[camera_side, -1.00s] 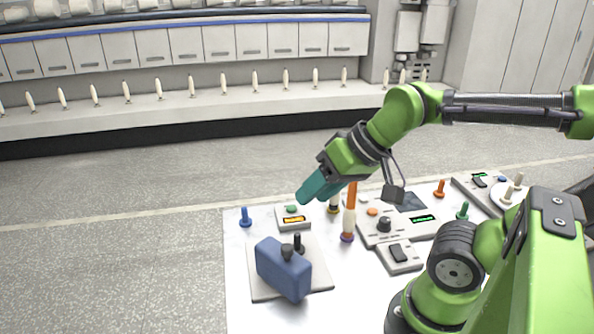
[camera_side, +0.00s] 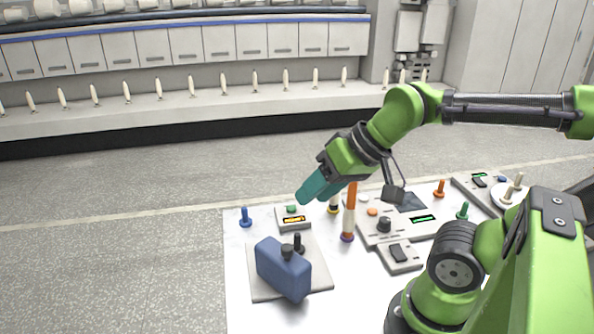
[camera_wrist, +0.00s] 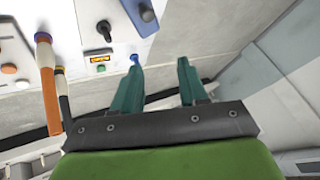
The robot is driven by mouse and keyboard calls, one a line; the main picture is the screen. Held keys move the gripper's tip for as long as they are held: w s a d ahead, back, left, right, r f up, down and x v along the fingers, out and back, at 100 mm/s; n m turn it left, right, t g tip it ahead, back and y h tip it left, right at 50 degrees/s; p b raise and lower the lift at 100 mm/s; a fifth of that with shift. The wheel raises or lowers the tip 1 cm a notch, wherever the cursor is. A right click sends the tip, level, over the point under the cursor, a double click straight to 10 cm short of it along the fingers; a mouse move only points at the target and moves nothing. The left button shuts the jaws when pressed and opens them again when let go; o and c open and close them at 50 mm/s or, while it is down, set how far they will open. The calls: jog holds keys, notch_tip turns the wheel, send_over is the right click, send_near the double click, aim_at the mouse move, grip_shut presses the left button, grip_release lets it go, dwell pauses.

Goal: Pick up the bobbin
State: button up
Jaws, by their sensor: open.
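An upright, slender orange-and-white bobbin (camera_side: 348,222) with a purple base stands on the white table, below and right of my gripper in the side view. A second upright one with yellow and black bands (camera_side: 334,205) stands just behind it, partly hidden by my gripper. I cannot tell which one the task means. Both appear at the left of the wrist view, the orange-topped one (camera_wrist: 47,80) and the dark-banded one (camera_wrist: 64,100). My gripper (camera_side: 308,194) hangs above the table, tilted down to the left. In the wrist view its teal fingers (camera_wrist: 158,74) are apart with nothing between them.
A blue block (camera_side: 275,270) with a black cap sits on a grey plate (camera_side: 320,279) at the front. A blue peg (camera_side: 245,218), a box with a lit orange display (camera_side: 293,220) and a control panel (camera_side: 375,229) stand around. The table's front right has bare room.

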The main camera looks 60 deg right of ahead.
jog(key=shift+o, duration=1.1)
